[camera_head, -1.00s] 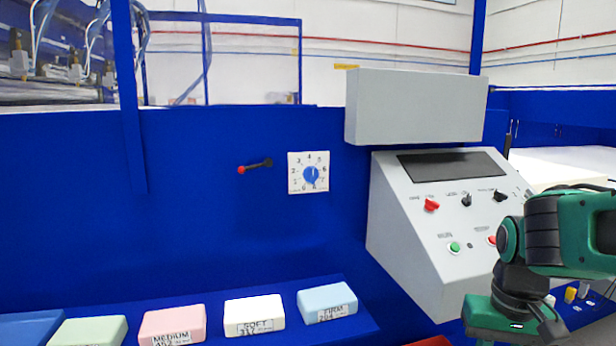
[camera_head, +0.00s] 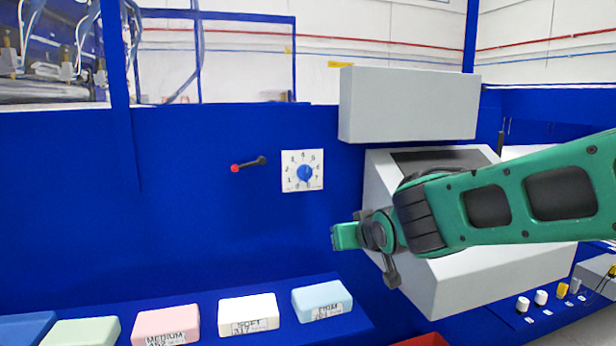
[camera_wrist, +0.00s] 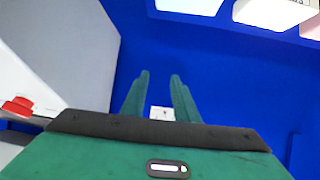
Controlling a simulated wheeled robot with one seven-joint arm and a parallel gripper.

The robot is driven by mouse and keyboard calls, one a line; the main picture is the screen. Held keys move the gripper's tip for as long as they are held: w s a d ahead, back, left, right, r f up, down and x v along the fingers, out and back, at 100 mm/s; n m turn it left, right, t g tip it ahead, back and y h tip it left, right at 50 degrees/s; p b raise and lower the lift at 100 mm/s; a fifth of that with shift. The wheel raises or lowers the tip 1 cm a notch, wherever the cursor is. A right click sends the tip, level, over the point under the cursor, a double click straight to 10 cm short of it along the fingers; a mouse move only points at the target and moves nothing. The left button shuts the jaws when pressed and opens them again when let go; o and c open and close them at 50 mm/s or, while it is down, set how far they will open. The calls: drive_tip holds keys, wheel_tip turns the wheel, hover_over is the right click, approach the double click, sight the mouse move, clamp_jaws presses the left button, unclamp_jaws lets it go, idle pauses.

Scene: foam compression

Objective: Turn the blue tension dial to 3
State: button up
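The blue tension dial (camera_head: 304,173) sits on a white square plate (camera_head: 288,158) with numbers around it, on the blue wall panel. Its pointer is too small to read with certainty. My gripper (camera_head: 345,236) is below and to the right of the dial in the head view, apart from it; its fingers are not clear there. In the wrist view my gripper (camera_wrist: 160,75) has its two green fingers apart with nothing held between them. A small white square (camera_wrist: 162,113), which looks like the dial plate, shows beyond the gap between the fingers.
A black lever with a red knob (camera_head: 235,168) is left of the dial. The grey console (camera_head: 450,290) stands to the right, partly hidden by my arm, under a grey box (camera_head: 410,105). Foam blocks, including a blue one (camera_head: 322,298), lie on the ledge below.

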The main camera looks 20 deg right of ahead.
sight(307, 171)
drive_tip(key=w+a+r+t, duration=0.4)
drive_tip(key=w+r+t, duration=0.2)
drive_tip(key=r, duration=0.6)
drive_tip(key=shift+n+y, duration=0.3)
drive_tip(key=shift+y, duration=0.1)
drive_tip(key=w, duration=1)
drive_tip(key=shift+w+a, duration=0.2)
drive_tip(key=shift+w, duration=0.15)
drive_tip(key=shift+c, duration=0.6)
clamp_jaws()
